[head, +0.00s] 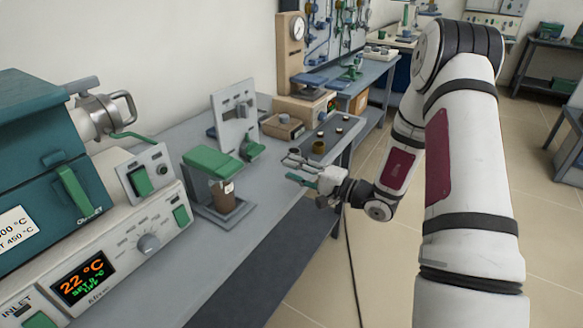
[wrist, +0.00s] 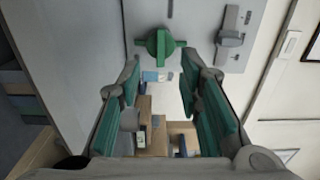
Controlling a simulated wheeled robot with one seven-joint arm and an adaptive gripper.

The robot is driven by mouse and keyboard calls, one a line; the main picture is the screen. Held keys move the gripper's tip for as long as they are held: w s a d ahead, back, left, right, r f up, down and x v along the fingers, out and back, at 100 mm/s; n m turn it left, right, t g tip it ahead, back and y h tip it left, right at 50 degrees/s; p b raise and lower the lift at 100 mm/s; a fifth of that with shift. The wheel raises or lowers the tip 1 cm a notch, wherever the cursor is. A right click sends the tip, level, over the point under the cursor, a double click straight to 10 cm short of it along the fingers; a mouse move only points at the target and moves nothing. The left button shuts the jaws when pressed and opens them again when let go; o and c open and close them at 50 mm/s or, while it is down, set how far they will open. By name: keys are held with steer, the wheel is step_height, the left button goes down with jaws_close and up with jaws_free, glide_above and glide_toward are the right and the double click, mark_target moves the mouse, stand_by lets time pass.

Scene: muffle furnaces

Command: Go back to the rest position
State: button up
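My gripper (head: 291,168) is at the end of my arm, above the front edge of the grey bench (head: 190,130), pointing left in the head view. In the wrist view its two green-padded fingers (wrist: 163,78) are spread apart with nothing between them. A grey upright panel (head: 235,115) with a green knob (head: 256,150) stands on the bench beyond the fingers. The green knob also shows in the wrist view (wrist: 160,47), past the fingertips and apart from them.
A teal furnace (head: 40,170) stands at the left, its display (head: 83,277) reading 22 °C. A green-topped stand (head: 212,163) holds a brown container (head: 222,196) left of my gripper. A tray (head: 330,128) with small pieces lies behind. Floor (head: 380,265) is open at the right.

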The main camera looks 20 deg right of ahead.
steer(key=s+a+r+n+g+y, duration=0.4)
steer(key=s+a+r+g, duration=0.1)
steer(key=a+r, duration=0.35)
steer(key=s+a+r+n+g+h, duration=0.1)
steer(key=s+a+r+n+g, duration=0.2)
steer(key=s, duration=0.4)
steer(key=s+a+r+n+g+h, duration=0.1)
steer(key=s+a+r+g+h, duration=0.2)
steer(key=s, duration=0.4)
steer(key=s+a+r+n+g, duration=0.1)
steer(key=s+a+n+g, duration=0.1)
steer(key=s+a+g, duration=0.45)
steer(key=s+d+t+h, duration=0.4)
steer(key=s+d+h, duration=0.7)
steer(key=s+d, duration=0.45)
step_height(320, 180, up, 17)
steer(key=t+p, duration=0.3)
steer(key=p, duration=1.3)
steer(key=shift+s+a+r+n, duration=0.2)
steer(key=shift+s+n, duration=0.1)
steer(key=shift+s, duration=0.05)
